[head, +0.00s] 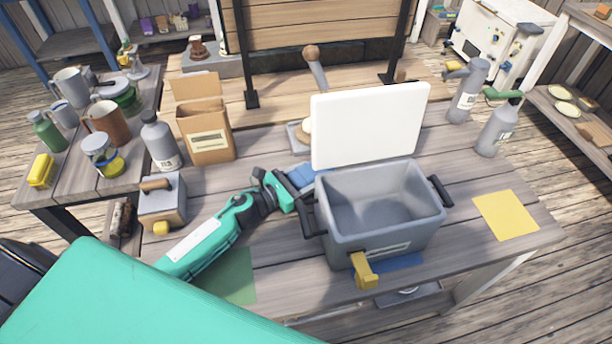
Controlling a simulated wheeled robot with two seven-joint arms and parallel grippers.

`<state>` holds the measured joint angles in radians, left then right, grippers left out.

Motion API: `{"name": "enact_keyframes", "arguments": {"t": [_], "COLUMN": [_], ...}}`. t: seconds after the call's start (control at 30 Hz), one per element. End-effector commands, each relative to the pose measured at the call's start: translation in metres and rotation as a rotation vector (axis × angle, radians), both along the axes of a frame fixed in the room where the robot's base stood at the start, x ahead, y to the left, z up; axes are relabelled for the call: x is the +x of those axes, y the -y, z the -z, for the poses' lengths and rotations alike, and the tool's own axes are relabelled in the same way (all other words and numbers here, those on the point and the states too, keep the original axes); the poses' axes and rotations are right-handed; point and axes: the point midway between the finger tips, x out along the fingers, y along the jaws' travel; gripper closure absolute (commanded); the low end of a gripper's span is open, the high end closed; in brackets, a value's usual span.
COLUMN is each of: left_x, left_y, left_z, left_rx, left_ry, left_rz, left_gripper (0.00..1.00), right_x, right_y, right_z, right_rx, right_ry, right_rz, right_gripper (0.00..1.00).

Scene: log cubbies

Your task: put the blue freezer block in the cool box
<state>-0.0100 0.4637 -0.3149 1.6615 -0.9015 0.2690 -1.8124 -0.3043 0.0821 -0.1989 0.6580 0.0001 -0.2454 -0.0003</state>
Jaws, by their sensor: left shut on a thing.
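The grey cool box (347,240) stands on the table with its white lid (368,124) raised at the back. Its inside is visible and looks empty. My left gripper (290,188) is at the box's left side, shut on the blue freezer block (301,176). The block is partly hidden by the gripper and the box's left rim, and is outside the box opening. Whether it touches the table or the box I cannot tell. My right gripper is not in view.
A cardboard box (207,135), a grey bottle (161,143) and a grey box with a wooden handle (163,203) stand to the left. Two grey bottles stand at the right. A yellow sheet (505,214) lies flat right of the cool box; a green sheet (232,276) lies at the front left.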

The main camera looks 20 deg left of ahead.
Motion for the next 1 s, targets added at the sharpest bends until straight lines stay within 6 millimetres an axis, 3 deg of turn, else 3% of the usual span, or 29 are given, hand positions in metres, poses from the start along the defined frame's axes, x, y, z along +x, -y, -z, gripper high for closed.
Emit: {"name": "enact_keyframes", "arguments": {"t": [0.33,0.37,0.47,0.87,1.0], "left_x": [0.000,0.000,0.000,-0.001,-0.016], "left_y": [0.000,0.000,0.000,-0.001,-0.011], "left_z": [0.002,0.003,0.002,-0.002,0.003], "left_rx": [0.000,0.001,0.001,0.000,0.002], "left_ry": [0.002,0.001,0.001,0.000,-0.001], "left_rz": [0.000,0.000,0.000,0.000,0.000], "left_gripper": [0.79,0.40,0.20,0.20,0.20], "right_x": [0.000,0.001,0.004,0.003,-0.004], "right_y": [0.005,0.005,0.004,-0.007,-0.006], "right_z": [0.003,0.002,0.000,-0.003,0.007], "right_rx": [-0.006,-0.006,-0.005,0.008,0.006], "right_ry": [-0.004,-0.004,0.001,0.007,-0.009], "right_rz": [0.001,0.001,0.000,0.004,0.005], "right_gripper": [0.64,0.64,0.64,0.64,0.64]}}
